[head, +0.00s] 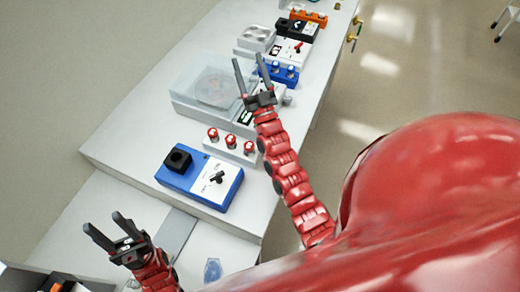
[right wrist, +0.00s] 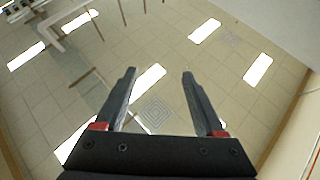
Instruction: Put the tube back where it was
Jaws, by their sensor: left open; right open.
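Several capped tubes are in view, and I cannot tell which one the task means. Red-capped tubes (head: 230,142) stand upright in a white rack (head: 237,155) in the middle of the head view. More small capped pieces (head: 291,71) sit in a blue rack (head: 268,75) further back. My right gripper (head: 249,60) is open and empty, above the bench by a clear-lidded machine (head: 190,85). My left gripper (head: 102,221) is open and empty at the lower left.
A blue device (head: 176,182) with a black block and a white dial panel stands near the bench's front. More devices (head: 290,50) and an orange rack (head: 309,17) line the back. The bench's left strip (head: 130,135) is clear. An open box (head: 20,280) is at the lower left.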

